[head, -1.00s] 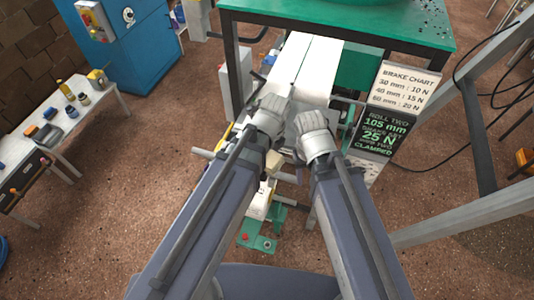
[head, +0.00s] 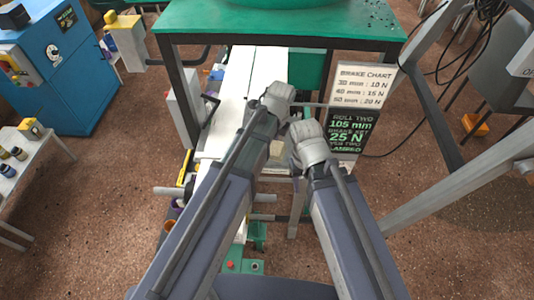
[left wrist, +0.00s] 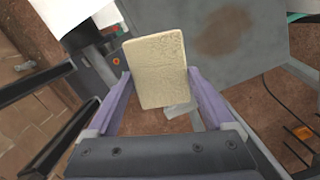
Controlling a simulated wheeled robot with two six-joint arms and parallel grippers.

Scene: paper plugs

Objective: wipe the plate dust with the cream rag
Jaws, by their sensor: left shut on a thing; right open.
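The cream rag (left wrist: 156,62), a flat crackled rectangular pad, is between the two purple fingers of my left gripper (left wrist: 158,84) in the left wrist view. The gripper is shut on it. Beyond it at the upper right is a grey plate (left wrist: 268,62) with a brown dust patch (left wrist: 224,31). The rag's outline sits left of the patch; I cannot tell the distance between them.
A green-topped table (head: 210,17) stands ahead. A white paper web (head: 252,75) runs beneath my left wrist. A brake chart sign (head: 364,88) stands right of my grippers. A blue cabinet (head: 62,75) is at the left. Grey frame bars (head: 455,190) flank the right side.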

